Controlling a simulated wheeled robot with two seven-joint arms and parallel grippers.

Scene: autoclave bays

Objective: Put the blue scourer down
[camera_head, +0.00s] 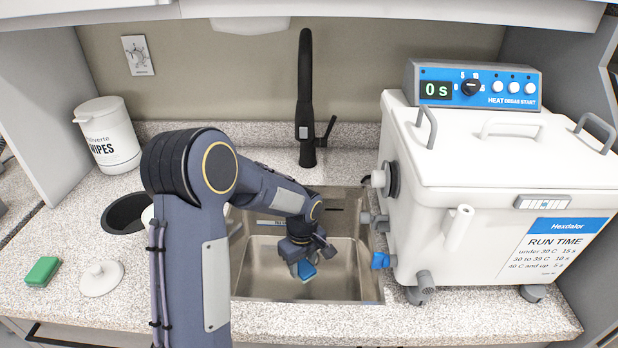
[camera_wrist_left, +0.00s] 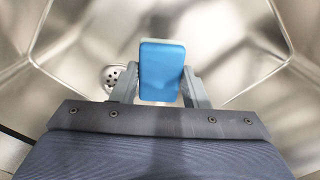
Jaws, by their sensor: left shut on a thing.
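The blue scourer (camera_wrist_left: 162,72) is between the fingers of my left gripper (camera_wrist_left: 158,85), which is shut on it. In the head view, my left gripper (camera_head: 311,262) is inside the sink, and the blue scourer (camera_head: 305,270) shows below its fingers. In the left wrist view the scourer is held with its blue face toward the camera and a pale layer along its top edge. Bare metal of the sink (camera_head: 345,278) lies beyond it. I cannot tell whether the scourer touches the sink floor. My right gripper is not in view.
A green scourer (camera_head: 42,271) and a white lid (camera_head: 102,279) lie on the left counter near a dark round opening (camera_head: 126,214). A wipes tub (camera_head: 108,135) stands behind. A black faucet (camera_head: 306,105) rises behind the sink. The white Hexdalor machine (camera_head: 480,190) borders the sink's right side.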

